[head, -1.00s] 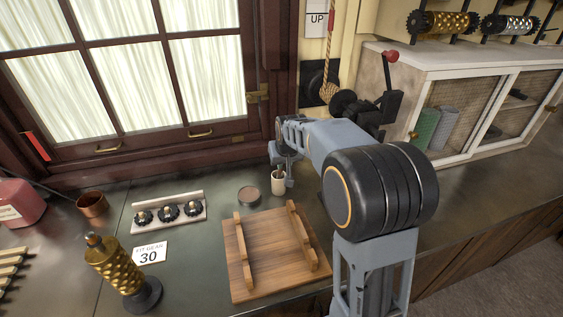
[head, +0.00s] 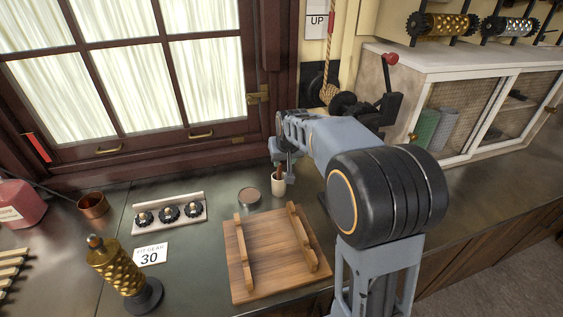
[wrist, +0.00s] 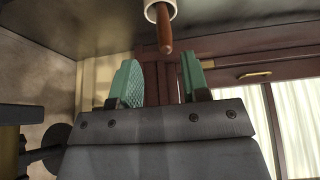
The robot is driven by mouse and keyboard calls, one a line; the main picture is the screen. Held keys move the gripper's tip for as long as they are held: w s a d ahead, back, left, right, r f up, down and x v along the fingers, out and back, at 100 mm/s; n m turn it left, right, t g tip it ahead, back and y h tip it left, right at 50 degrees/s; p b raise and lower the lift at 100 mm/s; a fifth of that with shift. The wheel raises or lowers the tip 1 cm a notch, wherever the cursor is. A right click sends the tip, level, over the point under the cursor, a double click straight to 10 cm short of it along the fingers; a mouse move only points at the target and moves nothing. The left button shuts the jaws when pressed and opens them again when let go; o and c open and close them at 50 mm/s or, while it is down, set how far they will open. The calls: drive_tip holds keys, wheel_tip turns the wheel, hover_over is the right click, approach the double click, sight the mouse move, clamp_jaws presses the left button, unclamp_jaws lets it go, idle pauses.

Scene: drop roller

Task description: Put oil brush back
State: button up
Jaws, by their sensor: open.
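The oil brush stands in a small cream cup (head: 278,187) at the back of the counter. Its brown handle (head: 277,174) sticks up out of the cup. In the wrist view the handle (wrist: 163,32) hangs from the cup (wrist: 160,8) at the top, as that picture is upside down. My gripper (head: 287,171) is close beside the cup. In the wrist view my gripper (wrist: 160,82) has its green pads spread apart with nothing between them. The handle tip lies just beyond the gap and appears clear of both pads. The brush's bristles are hidden inside the cup.
A round tin (head: 249,197) stands left of the cup. A wooden board with two rails (head: 270,262) lies in front. A brass roller (head: 120,270), a gear rack (head: 169,211) and a "30" card (head: 150,255) are left. A lever (head: 388,90) stands behind my arm.

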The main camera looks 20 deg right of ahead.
drive_tip(key=v, duration=1)
drive_tip(key=s+a+f, duration=0.1)
drive_tip(key=s+f, duration=0.4)
drive_tip(key=s, duration=0.5)
drive_tip(key=s+a+f+g, duration=0.1)
drive_tip(key=s+f, duration=0.4)
drive_tip(key=s, duration=0.6)
drive_tip(key=shift+a+f, duration=0.15)
drive_tip(key=shift+f, duration=0.05)
drive_tip(key=shift+n, duration=0.3)
